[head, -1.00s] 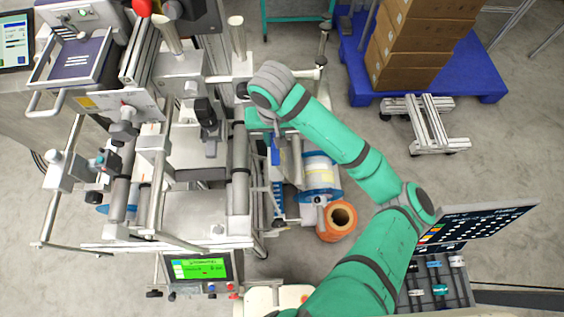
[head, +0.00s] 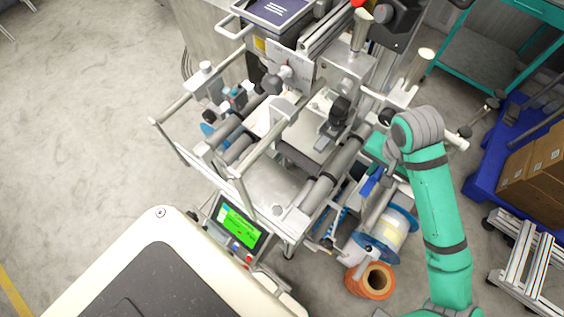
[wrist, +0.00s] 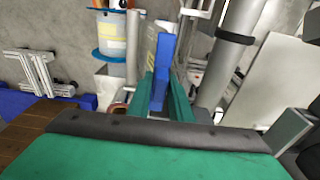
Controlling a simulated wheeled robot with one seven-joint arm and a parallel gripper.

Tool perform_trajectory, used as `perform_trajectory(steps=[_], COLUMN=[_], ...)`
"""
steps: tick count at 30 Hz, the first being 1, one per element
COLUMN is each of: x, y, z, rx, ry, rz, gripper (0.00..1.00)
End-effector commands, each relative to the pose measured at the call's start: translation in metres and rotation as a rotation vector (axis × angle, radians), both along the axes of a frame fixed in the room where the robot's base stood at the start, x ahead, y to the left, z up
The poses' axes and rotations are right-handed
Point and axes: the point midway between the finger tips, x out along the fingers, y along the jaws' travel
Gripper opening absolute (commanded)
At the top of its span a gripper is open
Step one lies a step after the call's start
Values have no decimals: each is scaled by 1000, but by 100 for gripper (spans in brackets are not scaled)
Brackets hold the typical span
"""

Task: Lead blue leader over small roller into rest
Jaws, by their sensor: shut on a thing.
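The blue leader (wrist: 162,58) stands up as a narrow strip between the green fingers of my gripper (wrist: 160,92) in the wrist view. In the head view, a small part of the blue leader (head: 371,183) shows below my gripper (head: 379,149), which my arm partly hides. The gripper is shut on the leader, just right of a long grey roller (head: 336,172) with dark bands. That roller is also right of the leader in the wrist view (wrist: 236,45). I cannot tell which part is the small roller or the rest. The leader shows no clear contact with a roller.
A film reel with blue flanges (head: 390,232) sits below the gripper, with an orange roll (head: 370,281) under it. The machine's green-lit screen (head: 238,227) is at lower centre. Cartons (head: 532,172) on a blue pallet stand at right. Floor at left is clear.

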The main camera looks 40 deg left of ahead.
Motion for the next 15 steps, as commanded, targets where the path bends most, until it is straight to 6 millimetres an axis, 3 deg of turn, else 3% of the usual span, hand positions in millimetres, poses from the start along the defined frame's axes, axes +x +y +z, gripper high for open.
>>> perform_trajectory(steps=[8, 15], x=[0, 0], y=[1, 1], z=[-2, -17], rx=[1, 1], ry=[0, 2], rz=[1, -1], gripper=[0, 0])
